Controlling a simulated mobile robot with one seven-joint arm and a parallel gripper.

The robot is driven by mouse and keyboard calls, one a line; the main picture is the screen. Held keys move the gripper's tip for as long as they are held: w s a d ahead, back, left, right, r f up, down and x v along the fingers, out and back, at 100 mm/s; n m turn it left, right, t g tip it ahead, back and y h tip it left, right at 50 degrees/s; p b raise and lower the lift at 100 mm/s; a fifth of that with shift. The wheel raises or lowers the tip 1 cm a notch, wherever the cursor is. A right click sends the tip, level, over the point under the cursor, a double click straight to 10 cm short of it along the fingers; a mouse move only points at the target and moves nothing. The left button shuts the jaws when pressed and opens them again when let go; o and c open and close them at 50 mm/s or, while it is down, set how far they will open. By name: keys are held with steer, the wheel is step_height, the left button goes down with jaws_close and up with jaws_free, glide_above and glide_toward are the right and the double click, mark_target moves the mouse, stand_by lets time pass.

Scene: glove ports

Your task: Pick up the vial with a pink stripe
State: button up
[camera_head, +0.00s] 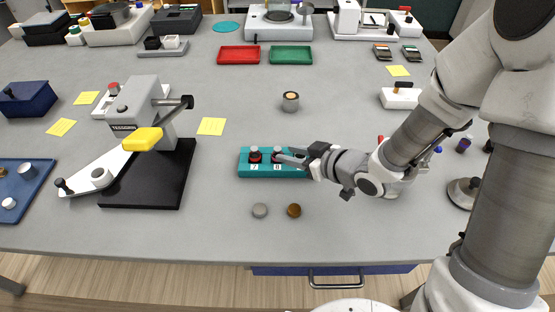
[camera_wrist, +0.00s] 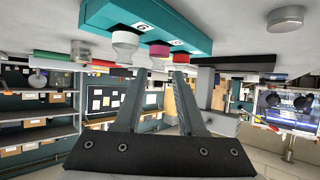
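The teal rack (camera_head: 262,171) stands on the grey table, with labels 7 and 8 showing on its front. One vial (camera_head: 255,155) with a red band stands above label 7, and another (camera_head: 277,156) stands above label 8, partly hidden by my gripper (camera_head: 281,157). In the wrist view the rack (camera_wrist: 165,22) appears upside down with several vials. The pink-striped vial (camera_wrist: 158,50) is in the middle, between a pale vial (camera_wrist: 125,44) and a red one (camera_wrist: 181,57). My gripper (camera_wrist: 160,73) is open, its fingers on either side of the line to the pink one. Contact cannot be told.
A grey disc (camera_head: 260,210) and a brown disc (camera_head: 294,210) lie in front of the rack. A small round container (camera_head: 290,101) stands behind it. A press with a yellow part (camera_head: 142,139) is at left. Red (camera_head: 239,55) and green (camera_head: 290,57) trays lie farther back.

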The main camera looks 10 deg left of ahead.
mark_target(280, 151)
steer(key=x, duration=0.5)
steer(key=shift+w+a+f, duration=0.15)
steer(key=shift+w+a, duration=0.1)
steer(key=shift+w, duration=0.05)
jaws_close()
